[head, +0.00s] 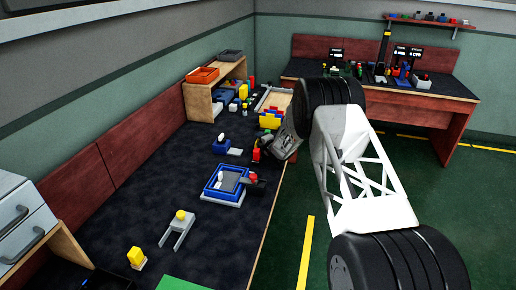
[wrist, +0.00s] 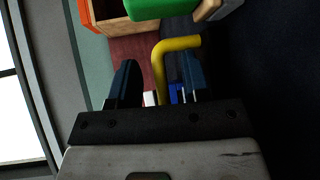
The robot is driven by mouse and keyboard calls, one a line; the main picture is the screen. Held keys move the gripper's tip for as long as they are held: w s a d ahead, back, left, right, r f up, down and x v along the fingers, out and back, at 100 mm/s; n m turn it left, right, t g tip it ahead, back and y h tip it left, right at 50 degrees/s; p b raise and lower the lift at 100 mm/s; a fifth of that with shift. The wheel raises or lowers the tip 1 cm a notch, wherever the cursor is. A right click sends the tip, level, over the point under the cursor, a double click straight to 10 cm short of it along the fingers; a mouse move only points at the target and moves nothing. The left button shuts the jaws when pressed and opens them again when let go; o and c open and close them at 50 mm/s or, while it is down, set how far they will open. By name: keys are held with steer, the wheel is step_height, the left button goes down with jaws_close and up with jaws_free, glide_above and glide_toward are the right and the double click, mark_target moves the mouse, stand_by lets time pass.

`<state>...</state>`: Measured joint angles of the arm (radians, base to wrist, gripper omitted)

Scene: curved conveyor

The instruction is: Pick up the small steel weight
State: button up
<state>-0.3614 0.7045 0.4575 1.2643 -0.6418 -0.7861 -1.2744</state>
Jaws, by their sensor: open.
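I cannot pick out the small steel weight for certain in either view; the pieces on the dark workbench (head: 140,200) are too small to tell apart. My gripper (head: 272,150) is over the right edge of this bench, beside a red and yellow piece (head: 256,152), and my arm hides part of the bench behind it. In the wrist view my gripper (wrist: 160,72) shows two dark blue fingers spread apart. A bent yellow bar (wrist: 160,70) shows between them, and I cannot tell how far beyond them it is. Nothing is visibly held.
A blue-rimmed tray (head: 210,190) and a grey forked stand with a yellow top (head: 177,228) are on the bench. A wooden shelf (head: 200,103) with an orange bin (head: 203,75) stands at its far end. A second bench (head: 440,88) is at back right.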

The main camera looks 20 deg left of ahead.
jaws_close()
stand_by(0.3)
steer(key=shift+r, duration=0.15)
step_height(320, 180, up, 10)
stand_by(0.9)
stand_by(0.5)
